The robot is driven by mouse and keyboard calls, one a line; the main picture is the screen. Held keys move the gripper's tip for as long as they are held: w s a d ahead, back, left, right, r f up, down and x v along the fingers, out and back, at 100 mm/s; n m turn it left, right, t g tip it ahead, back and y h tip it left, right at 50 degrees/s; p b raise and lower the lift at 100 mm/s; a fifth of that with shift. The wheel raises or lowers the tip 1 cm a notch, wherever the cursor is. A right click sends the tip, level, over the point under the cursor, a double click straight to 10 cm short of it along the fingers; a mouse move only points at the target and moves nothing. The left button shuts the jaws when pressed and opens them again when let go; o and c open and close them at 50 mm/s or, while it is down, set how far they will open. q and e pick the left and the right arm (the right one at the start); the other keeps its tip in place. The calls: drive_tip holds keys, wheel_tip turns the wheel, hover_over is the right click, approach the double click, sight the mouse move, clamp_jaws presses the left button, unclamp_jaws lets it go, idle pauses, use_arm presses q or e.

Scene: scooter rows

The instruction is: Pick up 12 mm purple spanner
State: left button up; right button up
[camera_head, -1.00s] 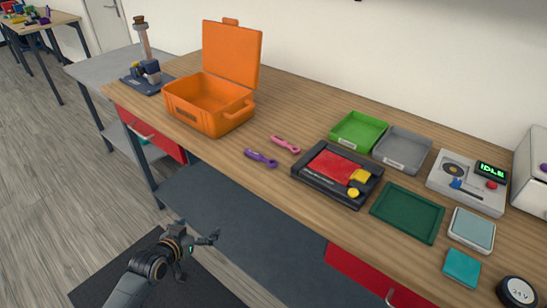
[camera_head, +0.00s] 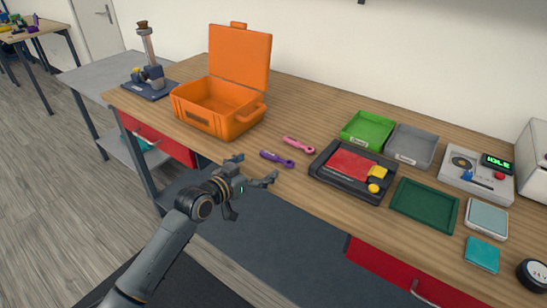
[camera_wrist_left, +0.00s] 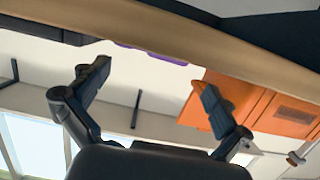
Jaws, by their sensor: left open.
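The purple spanner (camera_head: 277,159) lies flat on the wooden bench near its front edge, and a purple strip of it (camera_wrist_left: 150,52) shows at the bench edge in the left wrist view. A pink spanner (camera_head: 299,145) lies just behind it. My left gripper (camera_head: 257,169) is open and empty, in front of the bench edge and a little left of the purple spanner, apart from it. Both fingers show spread in the left wrist view (camera_wrist_left: 152,92). The right gripper is not in view.
An open orange case (camera_head: 217,107) stands left of the spanners. A black tray (camera_head: 352,173) with red and yellow parts lies to their right. Green (camera_head: 366,130) and grey (camera_head: 410,145) bins stand behind. Bare bench surrounds the spanners.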

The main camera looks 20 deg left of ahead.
sight(270, 157)
use_arm(q)
drive_tip(key=x, duration=0.5)
drive_tip(key=shift+w, duration=0.1)
drive_tip(key=c, duration=1.5)
